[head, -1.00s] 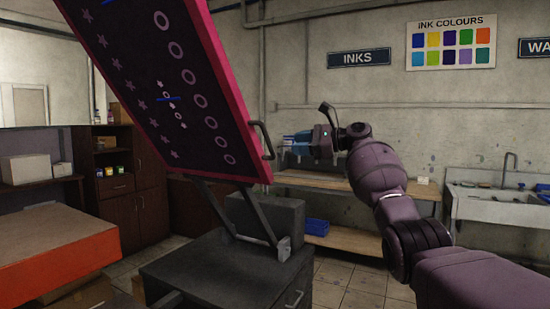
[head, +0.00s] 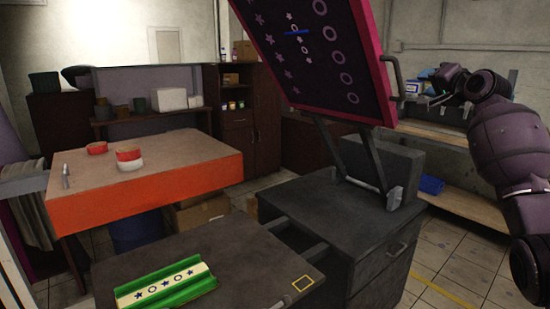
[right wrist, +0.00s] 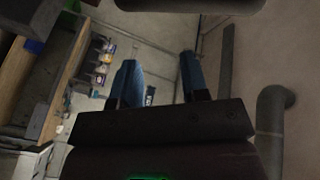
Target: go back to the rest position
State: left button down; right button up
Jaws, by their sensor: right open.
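My right arm comes in from the right in the head view. Its gripper (head: 432,92) is raised in the air to the right of the tilted screen's handle, in front of the back shelf. In the right wrist view the two blue fingers of the right gripper (right wrist: 160,82) stand apart with nothing between them. The pink-framed screen (head: 318,50) with star and ring patterns is tilted up over the dark press cabinet (head: 350,215). My left gripper is not in view.
A green tray (head: 188,293) with a star-and-ring strip lies on the dark table (head: 235,250) in front. An orange-edged table (head: 200,160) with red-and-white bowls (head: 129,159) stands at left. A shelf (head: 465,203) is at back right. Tiled floor is clear at lower right.

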jog(key=s+a+f+n+h, duration=0.1)
jog(key=s+a+f+n, duration=0.3)
jog(key=f, duration=0.7)
jog(key=s+a+f+n, duration=0.25)
jog(key=s+f, duration=0.25)
jog(key=f, duration=0.6)
jog(key=s+a+f+n+h, duration=0.1)
jog(key=s+a+f+n, duration=0.3)
jog(key=f, duration=0.7)
jog(key=s+a+f+m+g+h, duration=0.1)
jog(key=s+f+g, duration=0.2)
jog(key=s+f, duration=1.2)
jog(key=s+a+f+g+h, duration=0.1)
jog(key=s+f+g, duration=0.2)
jog(key=s+f, duration=1.1)
jog(key=s, duration=0.8)
jog(key=shift+s+f+m, duration=0.25)
jog(key=shift+f+m, duration=0.1)
jog(key=shift+f, duration=0.05)
